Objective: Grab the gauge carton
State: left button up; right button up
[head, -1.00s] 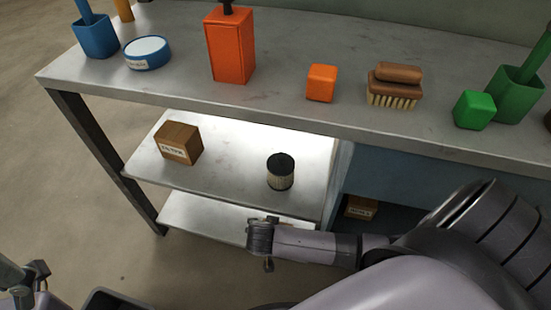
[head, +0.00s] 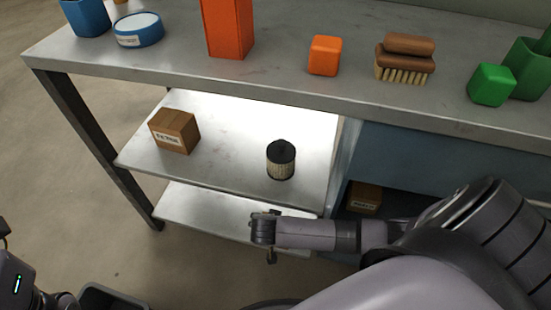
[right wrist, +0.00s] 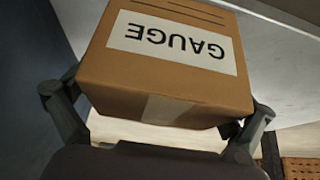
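The gauge carton (right wrist: 165,75) is a brown box with a white label reading GAUGE, upside down in the right wrist view. It fills the middle of that view. My right gripper (right wrist: 160,110) has one finger at each side of the carton, with no clear gap at either side; the fingertips are partly hidden by it. In the head view my right gripper (head: 264,230) is by the lower shelf (head: 195,215), and the gauge carton is not visible there. Part of my left gripper (head: 62,301) shows at the lower left edge, too cut off to read its fingers.
A further carton (head: 364,197) sits in the dark bay right of the shelves. The bench top (head: 280,75) holds blocks, a brush and containers. Floor at left is clear.

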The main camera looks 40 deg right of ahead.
jog(key=c, duration=1.1)
jog(key=shift+c, duration=0.2)
jog(key=shift+d+r, duration=0.1)
